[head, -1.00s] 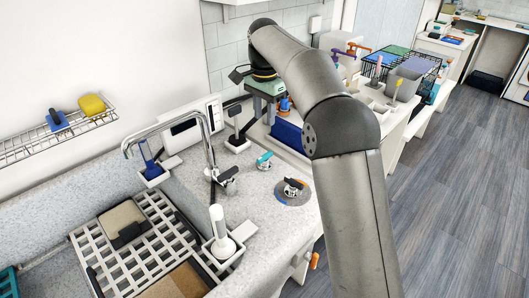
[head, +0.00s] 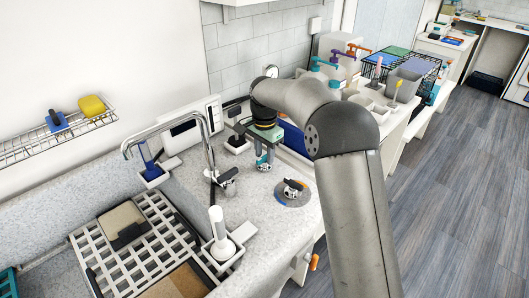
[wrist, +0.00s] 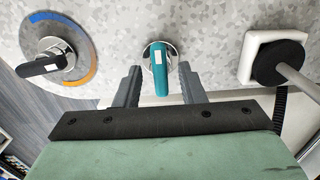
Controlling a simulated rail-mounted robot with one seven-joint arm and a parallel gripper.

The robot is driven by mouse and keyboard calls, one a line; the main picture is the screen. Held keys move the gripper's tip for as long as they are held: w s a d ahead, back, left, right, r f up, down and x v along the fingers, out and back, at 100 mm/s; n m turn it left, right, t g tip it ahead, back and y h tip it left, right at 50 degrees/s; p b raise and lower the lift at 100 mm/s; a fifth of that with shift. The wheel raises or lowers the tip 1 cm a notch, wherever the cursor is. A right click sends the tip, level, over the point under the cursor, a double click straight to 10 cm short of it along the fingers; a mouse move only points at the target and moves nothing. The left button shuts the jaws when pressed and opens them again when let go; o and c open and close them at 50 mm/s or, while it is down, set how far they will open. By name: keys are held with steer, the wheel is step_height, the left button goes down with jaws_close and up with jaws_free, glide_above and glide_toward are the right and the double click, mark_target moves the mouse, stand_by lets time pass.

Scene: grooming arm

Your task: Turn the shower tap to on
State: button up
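A small tap with a teal lever (wrist: 160,68) stands on the speckled counter; the lever has a white mark and points toward my gripper in the wrist view. In the head view the teal tap (head: 263,166) is partly hidden by my gripper (head: 265,150). In the wrist view my gripper (wrist: 159,76) is open, one finger on each side of the lever, with visible gaps on both sides. A second tap with a black lever (wrist: 40,66) sits on a grey disc with orange and blue arcs, also on the counter in the head view (head: 291,189).
A white square base with a black knob and rod (wrist: 281,64) stands right of the teal tap in the wrist view. A chrome faucet (head: 208,150) and a white brush in a holder (head: 220,235) stand to the left, beside a white grid rack (head: 140,250).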

jaws_close()
steer(key=shift+n, duration=0.4)
steer(key=n+p, duration=0.1)
steer(key=n, duration=0.2)
steer(key=shift+r+n, duration=0.1)
steer(key=shift+n, duration=0.2)
steer(key=n, duration=0.4)
steer(key=shift+n+p, duration=0.3)
steer(key=shift+p, duration=0.05)
steer(key=n, duration=0.4)
steer(key=shift+p, duration=0.3)
steer(key=shift+n+p, duration=0.3)
steer(key=shift+n, duration=2.2)
